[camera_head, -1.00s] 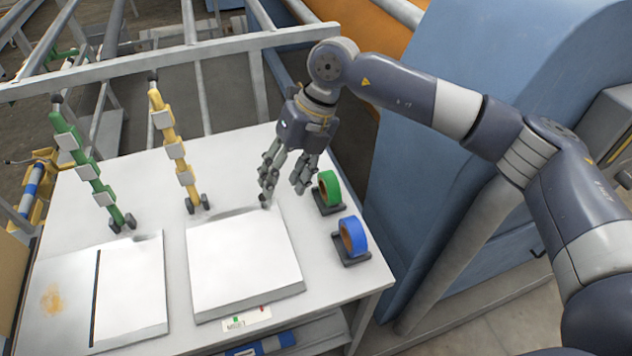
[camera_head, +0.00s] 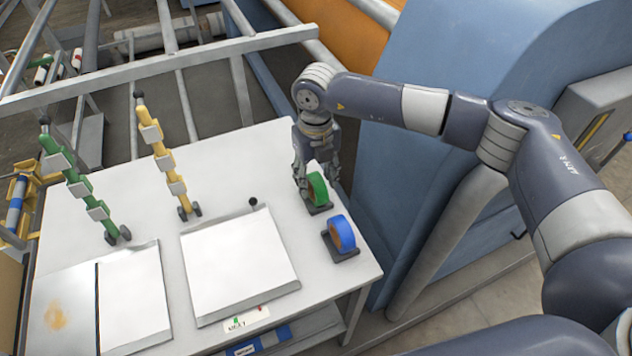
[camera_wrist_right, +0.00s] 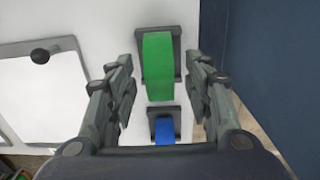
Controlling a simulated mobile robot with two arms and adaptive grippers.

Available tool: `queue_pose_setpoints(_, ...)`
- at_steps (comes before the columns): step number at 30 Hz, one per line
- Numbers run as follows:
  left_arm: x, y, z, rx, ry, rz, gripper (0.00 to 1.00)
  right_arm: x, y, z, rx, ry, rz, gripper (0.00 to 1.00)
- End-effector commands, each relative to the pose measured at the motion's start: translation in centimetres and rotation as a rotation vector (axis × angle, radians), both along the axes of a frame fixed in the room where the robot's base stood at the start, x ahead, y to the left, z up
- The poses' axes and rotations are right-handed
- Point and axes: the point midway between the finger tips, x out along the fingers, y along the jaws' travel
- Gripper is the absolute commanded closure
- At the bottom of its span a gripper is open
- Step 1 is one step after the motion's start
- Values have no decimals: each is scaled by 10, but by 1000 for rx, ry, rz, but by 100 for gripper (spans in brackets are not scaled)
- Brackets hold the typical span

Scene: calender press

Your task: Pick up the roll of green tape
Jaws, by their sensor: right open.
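The roll of green tape (camera_head: 317,188) stands upright on a small dark holder (camera_head: 320,209) at the right side of the white table. My right gripper (camera_head: 316,180) is directly over it, pointing down, with its fingers open on either side of the roll. In the right wrist view the green tape (camera_wrist_right: 158,68) lies between the two open fingers (camera_wrist_right: 161,95), with gaps on both sides. No finger clearly touches it. My left gripper is not in view.
A roll of blue tape (camera_head: 342,234) stands on its own holder just nearer. White boards (camera_head: 238,265) lie to the left. A green chain-like stand (camera_head: 80,185) and a yellow one (camera_head: 163,155) rise at the back left. A blue machine (camera_head: 440,130) borders the table's right side.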

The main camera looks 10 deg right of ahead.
Motion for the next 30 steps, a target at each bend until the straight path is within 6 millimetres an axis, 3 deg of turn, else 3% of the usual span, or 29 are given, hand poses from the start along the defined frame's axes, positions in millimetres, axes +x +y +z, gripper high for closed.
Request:
queue_pose_setpoints(6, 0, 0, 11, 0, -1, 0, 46, 0, 0, -20, 1, 0, 1, 53)
queue_pose_setpoints(12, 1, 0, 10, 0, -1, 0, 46, 0, 0, -21, 1, -1, 1, 53)
queue_pose_setpoints(14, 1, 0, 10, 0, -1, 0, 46, 0, 0, -21, 1, -1, 1, 65)
queue_pose_setpoints(18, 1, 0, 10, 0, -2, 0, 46, 0, 0, -21, 2, -1, 1, 96)
queue_pose_setpoints(19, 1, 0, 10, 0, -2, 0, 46, 0, 0, -21, 2, -1, 1, 100)
queue_pose_setpoints(30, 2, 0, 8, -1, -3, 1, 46, 0, 0, -19, 2, -1, 1, 100)
